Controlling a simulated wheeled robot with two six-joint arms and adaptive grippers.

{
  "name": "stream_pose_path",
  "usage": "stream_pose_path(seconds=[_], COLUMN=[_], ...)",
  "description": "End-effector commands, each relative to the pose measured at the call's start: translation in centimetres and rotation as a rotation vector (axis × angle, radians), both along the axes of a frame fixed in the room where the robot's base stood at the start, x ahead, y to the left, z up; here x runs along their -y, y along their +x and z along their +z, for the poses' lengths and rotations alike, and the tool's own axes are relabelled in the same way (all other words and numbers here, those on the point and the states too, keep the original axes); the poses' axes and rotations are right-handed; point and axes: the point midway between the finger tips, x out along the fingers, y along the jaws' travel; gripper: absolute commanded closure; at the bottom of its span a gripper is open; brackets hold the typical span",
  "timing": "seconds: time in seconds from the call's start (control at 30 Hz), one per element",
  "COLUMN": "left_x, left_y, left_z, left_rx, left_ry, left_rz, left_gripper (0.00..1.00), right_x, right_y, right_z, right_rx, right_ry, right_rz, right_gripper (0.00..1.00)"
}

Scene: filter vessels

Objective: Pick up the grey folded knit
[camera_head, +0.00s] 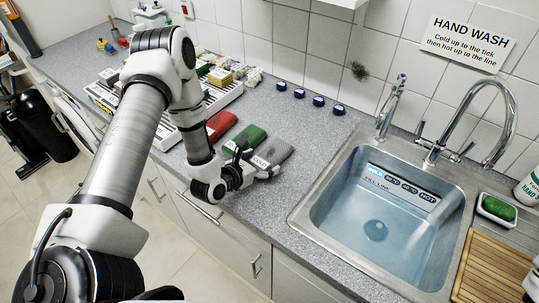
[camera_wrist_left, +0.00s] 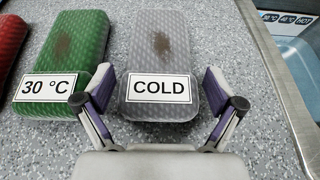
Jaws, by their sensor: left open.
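The grey folded knit (camera_wrist_left: 158,55) lies flat on the speckled counter in the left wrist view, with a white COLD label at its near end and a brown stain farther up. It also shows in the head view (camera_head: 276,151), partly hidden by my gripper. My left gripper (camera_wrist_left: 170,95) is open, its two fingers on either side of the knit's near end. Nothing is held between them. In the head view my left gripper (camera_head: 248,176) is at the near end of the knit, close to the counter edge.
A green folded knit (camera_wrist_left: 65,55) labelled 30 °C lies close left of the grey one, and a red knit (camera_head: 221,124) lies beyond it. The water-filled sink (camera_head: 318,190) is to the right. Several dark blue round items (camera_head: 299,93) line the wall.

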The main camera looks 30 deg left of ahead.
Motion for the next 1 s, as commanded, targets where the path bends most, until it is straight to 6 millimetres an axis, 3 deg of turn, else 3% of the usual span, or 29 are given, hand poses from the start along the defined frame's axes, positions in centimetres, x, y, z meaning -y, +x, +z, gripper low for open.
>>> stream_pose_path(seconds=[0.2, 0.27, 0.33, 0.37, 0.77, 1.0], left_x=[0.0, 0.0, 0.0, 0.0, 0.0, 0.0], left_y=[0.2, 0.2, 0.2, 0.2, 0.2, 0.3], left_z=[-0.2, -0.2, -0.2, -0.2, 0.0, 1.9], left_rx=[0.0, 0.0, 0.0, -0.001, -0.002, 0.003], left_ry=[-0.002, -0.002, -0.002, -0.001, 0.0, -0.002], left_rz=[0.001, 0.001, 0.001, 0.002, 0.001, 0.003], left_gripper=[0.06, 0.24, 0.49, 0.56, 0.56, 0.56], right_x=[0.0, 0.0, 0.0, 0.0, 0.0, 0.0], right_y=[0.0, 0.0, 0.0, 0.0, 0.0, 0.0], right_z=[0.0, 0.0, 0.0, 0.0, -0.2, -1.1], right_rx=[-0.001, -0.001, -0.001, -0.001, -0.001, -0.001], right_ry=[0.0, 0.0, 0.0, 0.0, 0.0, 0.0], right_rz=[0.0, 0.0, 0.0, 0.0, 0.0, 0.0], right_gripper=[1.0, 1.0, 1.0, 1.0, 1.0, 1.0])
